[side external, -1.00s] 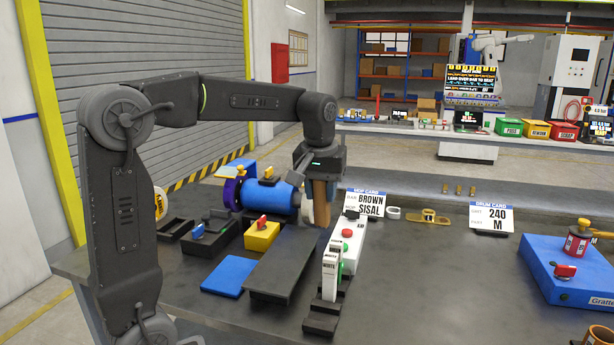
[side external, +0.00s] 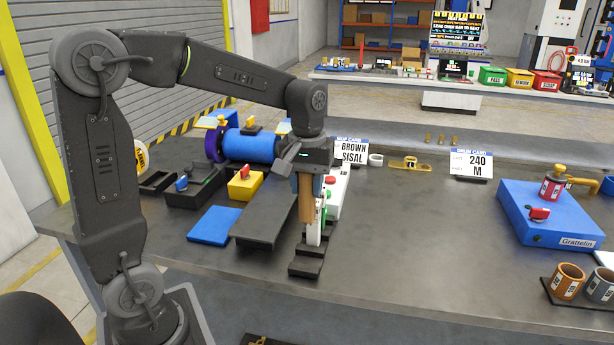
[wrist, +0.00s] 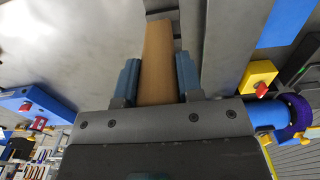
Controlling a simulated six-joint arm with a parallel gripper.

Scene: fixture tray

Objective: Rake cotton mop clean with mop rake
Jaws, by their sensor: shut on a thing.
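My gripper (side external: 307,178) is shut on a brown bar (side external: 306,205), which hangs down over the dark stepped stand (side external: 306,262). The brown bar also shows between the blue-grey fingers in the wrist view (wrist: 157,60). A white bar (side external: 316,232) stands in that stand, partly behind the brown one. The blue motor (side external: 250,146) has a purple disc (side external: 214,144) at its left end, also in the wrist view (wrist: 300,112); I cannot tell whether this is the cotton mop. The motor's right end is hidden by my arm. I cannot pick out the mop rake for certain.
A white box with red and green buttons (side external: 334,198) stands just behind the stand. A yellow block (side external: 245,187), a blue pad (side external: 214,225) and a long dark plate (side external: 268,214) lie to the left.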

